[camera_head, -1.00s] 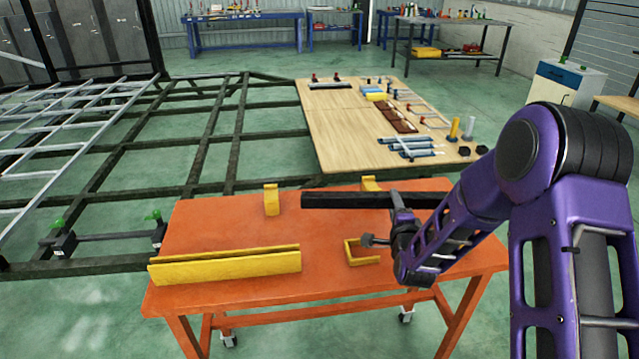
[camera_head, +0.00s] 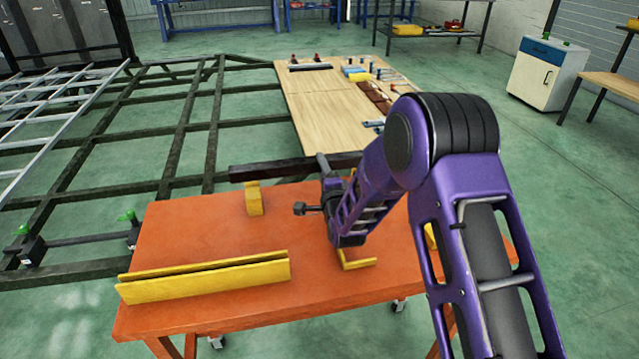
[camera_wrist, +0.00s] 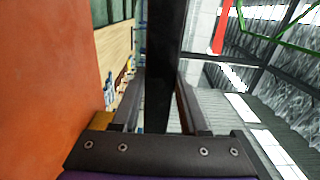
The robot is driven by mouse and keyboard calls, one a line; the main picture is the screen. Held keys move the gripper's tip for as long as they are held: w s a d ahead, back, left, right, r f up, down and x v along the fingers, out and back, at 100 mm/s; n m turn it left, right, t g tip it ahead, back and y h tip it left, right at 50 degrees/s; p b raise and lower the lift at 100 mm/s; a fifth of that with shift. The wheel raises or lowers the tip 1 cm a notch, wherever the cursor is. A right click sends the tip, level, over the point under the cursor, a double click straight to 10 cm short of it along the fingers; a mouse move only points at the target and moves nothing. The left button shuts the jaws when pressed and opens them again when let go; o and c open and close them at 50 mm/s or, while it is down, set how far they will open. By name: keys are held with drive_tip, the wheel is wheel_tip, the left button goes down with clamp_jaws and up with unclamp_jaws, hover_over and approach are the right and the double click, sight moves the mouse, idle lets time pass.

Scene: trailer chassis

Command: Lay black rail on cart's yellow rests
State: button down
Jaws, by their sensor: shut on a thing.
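The black rail (camera_head: 275,171) is held crosswise at the far edge of the orange cart (camera_head: 200,225). Its left end reaches past a yellow rest (camera_head: 254,198); I cannot tell whether it touches that rest or hovers by it. My gripper (camera_head: 323,166) is shut on the rail; my arm hides the rail's right part. In the wrist view the rail (camera_wrist: 162,60) runs as a dark bar between both fingers. A second yellow rest, near the far edge behind my arm, is mostly hidden.
A long yellow angle piece (camera_head: 205,277) and a yellow bracket (camera_head: 358,262) lie on the cart's nearer half. Behind it stand a wooden board (camera_head: 330,105) with parts and a dark trailer frame (camera_head: 185,150). A white cabinet (camera_head: 545,80) stands at the back right.

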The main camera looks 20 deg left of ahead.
drive_tip(key=shift+f, duration=2.15)
drive_tip(key=shift+f+b, duration=0.15)
drive_tip(key=shift+b, duration=0.25)
drive_tip(key=c, duration=0.7)
unclamp_jaws()
drive_tip(key=shift+f, duration=0.1)
drive_tip(key=shift+s+d, duration=0.2)
drive_tip(key=shift+s, duration=0.1)
drive_tip(key=v, duration=1.1)
drive_tip(key=shift+s, duration=0.15)
